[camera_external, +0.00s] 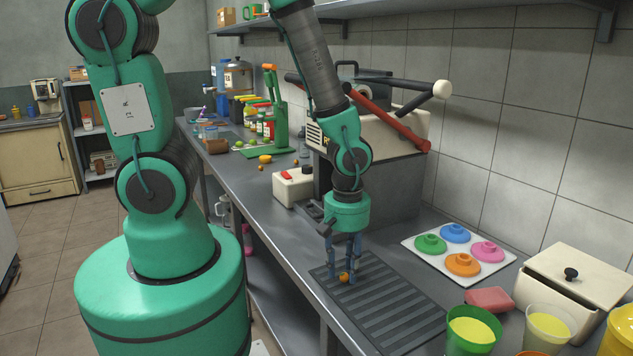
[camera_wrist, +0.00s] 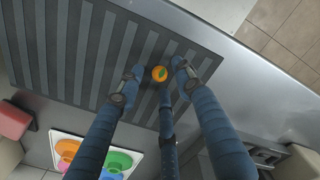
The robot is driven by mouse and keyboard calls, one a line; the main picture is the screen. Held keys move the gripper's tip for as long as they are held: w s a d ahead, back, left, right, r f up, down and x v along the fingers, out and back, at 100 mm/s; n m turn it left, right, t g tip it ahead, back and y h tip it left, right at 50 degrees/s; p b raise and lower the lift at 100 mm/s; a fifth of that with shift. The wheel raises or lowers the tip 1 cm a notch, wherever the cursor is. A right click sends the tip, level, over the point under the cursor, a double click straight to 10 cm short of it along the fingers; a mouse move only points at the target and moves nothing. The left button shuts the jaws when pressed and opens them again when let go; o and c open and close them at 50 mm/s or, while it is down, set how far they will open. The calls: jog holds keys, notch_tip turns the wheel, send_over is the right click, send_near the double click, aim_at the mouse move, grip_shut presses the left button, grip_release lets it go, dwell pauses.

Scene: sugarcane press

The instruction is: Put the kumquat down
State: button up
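The kumquat (camera_external: 344,277) is a small orange fruit, low at the ribbed dark grey mat (camera_external: 392,318), near its far end. In the wrist view the kumquat (camera_wrist: 159,73) shows a green spot and sits between my fingertips. It appears to rest on the mat (camera_wrist: 85,60). My gripper (camera_external: 342,272) points straight down around it. In the wrist view my gripper (camera_wrist: 160,80) has three blue fingers spread about the kumquat, with small gaps on the left and right, so it looks open. Contact with the third finger is unclear.
A white tray with coloured lids (camera_external: 460,250) lies right of the mat. A pink block (camera_external: 489,300), a cream box (camera_external: 570,285) and cups (camera_external: 472,332) stand near the front right. The press (camera_external: 375,150) stands behind my gripper. The counter's front edge is close to the mat.

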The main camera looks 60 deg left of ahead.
notch_tip(320, 180, up, 11)
jog(key=p, duration=0.3)
dwell(0.7)
notch_tip(320, 180, up, 18)
jog(key=m+t, duration=0.3)
jog(key=m, duration=0.4)
send_over(345, 274)
jog(key=a, duration=0.6)
jog(key=s+a+r+m+t, duration=0.1)
jog(key=s+a+r+m, duration=0.1)
jog(key=r, duration=0.5)
jog(key=s+a+r+m+t, duration=0.1)
jog(key=s+a+r+m, duration=0.2)
jog(key=r, duration=0.3)
jog(key=shift+s+a+r+m+t, duration=0.3)
jog(key=shift+s+a+r+m, duration=0.1)
jog(key=shift+s+m, duration=0.25)
jog(key=shift+w, duration=0.15)
